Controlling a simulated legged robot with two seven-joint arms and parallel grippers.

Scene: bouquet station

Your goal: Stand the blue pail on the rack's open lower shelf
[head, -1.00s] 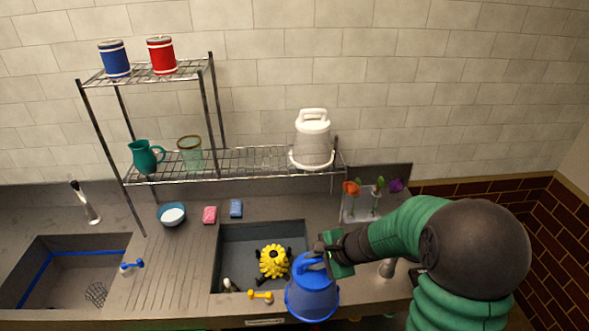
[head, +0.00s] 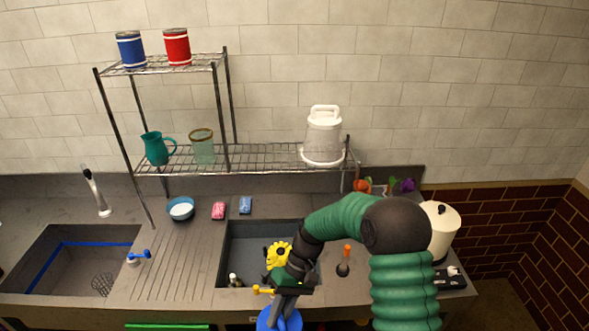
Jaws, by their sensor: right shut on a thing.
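The blue pail (head: 279,320) shows at the bottom edge of the head view, partly cut off and partly hidden by my right gripper. My right gripper (head: 287,289) is shut on the pail's handle, in front of the right sink. The wire rack stands at the back of the counter. Its lower shelf (head: 262,158) has a bare stretch between a greenish glass (head: 202,147) and a white pail (head: 323,136). A teal pitcher (head: 156,148) stands at that shelf's left end. My left gripper is not in view.
Blue and red canisters (head: 131,50) (head: 177,47) stand on the top shelf. A yellow flower (head: 278,255) is in the right sink (head: 238,272). A bowl (head: 180,209) and pink and blue sponges (head: 218,211) (head: 245,205) lie before the rack. A cream canister (head: 441,230) stands at right.

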